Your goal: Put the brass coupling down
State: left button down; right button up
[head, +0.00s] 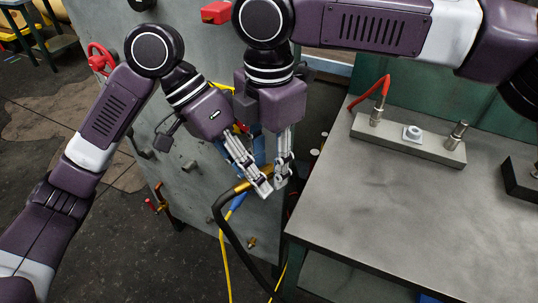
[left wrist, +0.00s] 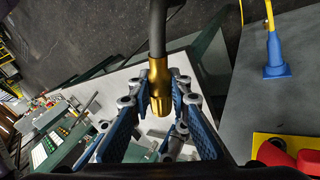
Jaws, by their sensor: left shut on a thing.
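The brass coupling (head: 241,188) sits on the end of a thick black hose (head: 219,212). My left gripper (head: 260,186) is shut on the coupling and holds it in the air, left of the grey workbench (head: 385,215). In the left wrist view the coupling (left wrist: 160,88) lies between the two blue-padded fingers, with the hose running up from it. My right gripper (head: 281,178) points down right beside the left one, close to the coupling's far end. Its fingertips overlap the left gripper in view, so I cannot tell whether it touches the coupling.
A grey upright panel (head: 200,205) with a red handwheel (head: 101,58) stands behind my arms. A blue connector (head: 238,201) on a yellow cable (head: 223,250) hangs near the hose. A metal block with fittings (head: 440,147) sits at the bench's back. The bench's front is clear.

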jog(key=shift+c, duration=0.4)
grip_shut()
pick_arm(q)
jog(key=c, duration=1.7)
grip_release()
